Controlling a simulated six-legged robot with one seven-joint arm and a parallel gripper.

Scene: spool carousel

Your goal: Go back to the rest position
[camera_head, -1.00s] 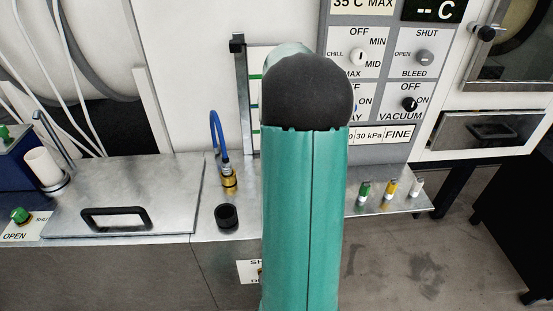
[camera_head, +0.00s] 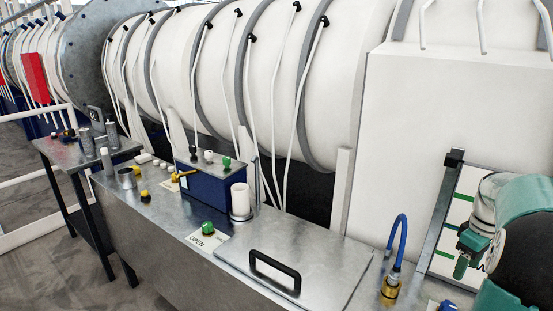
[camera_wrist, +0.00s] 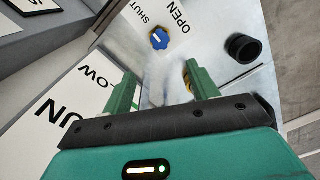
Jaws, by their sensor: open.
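My gripper shows in the wrist view (camera_wrist: 160,92) with its two green fingers apart and nothing between them. Beyond the fingers lie a pale metal surface, a blue knob (camera_wrist: 159,39) with a yellow rim beside OPEN and SHUT lettering, and a black round socket (camera_wrist: 243,48). A brass-coloured part is partly hidden behind the right finger. In the head view my teal arm and a small part of the gripper (camera_head: 464,262) are at the right edge, in front of a white panel with green marks.
A steel bench carries a lid with a black handle (camera_head: 275,272), a green knob (camera_head: 208,228), a blue box (camera_head: 205,184), a white cylinder (camera_head: 240,199) and a blue hose (camera_head: 399,245) on a brass fitting. A side table (camera_head: 88,152) stands at left. Open floor lies front left.

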